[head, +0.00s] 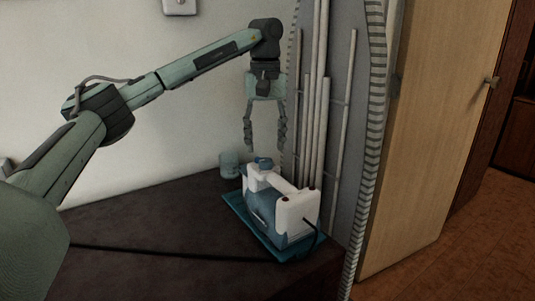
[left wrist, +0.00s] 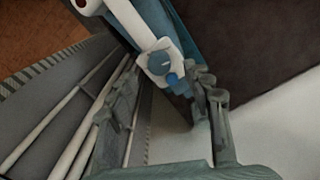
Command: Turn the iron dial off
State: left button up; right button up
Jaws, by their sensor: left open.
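A white and blue iron (head: 293,213) stands on a blue tray (head: 239,212) on the dark counter. Its blue dial (head: 263,162) is at the end of the iron nearest my gripper. In the left wrist view the round blue dial (left wrist: 160,62) sits on the white body (left wrist: 130,22), with a smaller blue part beside it. My left gripper (head: 264,146) points down with its fingers apart, above the dial. In the left wrist view the left gripper's fingers (left wrist: 163,88) are on either side of the dial area, with nothing held. My right gripper is not in view.
A small teal cup-like object (head: 230,165) stands behind the iron by the wall. White vertical pipes (head: 317,110) and a grey panel stand close to the right of my gripper. A dark cord leaves the iron's near end. The counter (head: 150,225) is clear at left.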

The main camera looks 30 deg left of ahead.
aim_at(266, 160)
pick_arm(q)
jog(key=shift+f, duration=2)
grip_shut()
